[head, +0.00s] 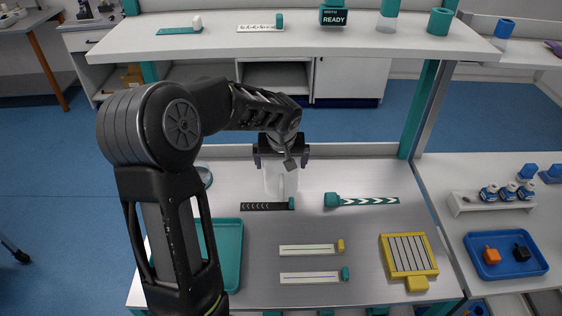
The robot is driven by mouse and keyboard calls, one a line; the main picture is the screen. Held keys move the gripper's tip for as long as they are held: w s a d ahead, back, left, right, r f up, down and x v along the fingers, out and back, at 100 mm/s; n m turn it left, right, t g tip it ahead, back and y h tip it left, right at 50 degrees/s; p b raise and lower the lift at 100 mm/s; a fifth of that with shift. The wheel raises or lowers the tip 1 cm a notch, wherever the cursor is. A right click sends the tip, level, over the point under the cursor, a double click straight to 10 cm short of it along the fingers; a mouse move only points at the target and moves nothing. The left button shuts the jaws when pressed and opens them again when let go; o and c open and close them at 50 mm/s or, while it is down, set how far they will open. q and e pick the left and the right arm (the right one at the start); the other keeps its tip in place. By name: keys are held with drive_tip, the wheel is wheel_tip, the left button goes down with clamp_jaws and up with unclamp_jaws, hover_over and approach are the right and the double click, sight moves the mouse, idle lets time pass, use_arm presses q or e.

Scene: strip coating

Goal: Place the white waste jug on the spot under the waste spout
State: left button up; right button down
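A white, partly translucent jug-like container (281,184) stands near the back of the grey worktop, in the middle of the head view. My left gripper (282,158) is directly over it, with dark finger parts to the left and right of its upper part. The gripper hides the jug's top and handle, and I cannot tell whether the fingers touch it. No waste spout or marked spot can be made out with certainty; my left arm covers part of the worktop's left side. My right gripper is out of view.
A dark strip (262,206) lies just in front of the jug and a teal chevron strip (368,200) to its right. Two pale strips, a yellow rack (408,254) and a teal tray (230,255) lie nearer. A white shelf (290,38) spans the back above the worktop.

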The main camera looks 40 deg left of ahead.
use_arm(q)
drive_tip(key=b+v, duration=0.1)
drive_tip(key=v, duration=1.1)
drive_tip(key=shift+c, duration=0.2)
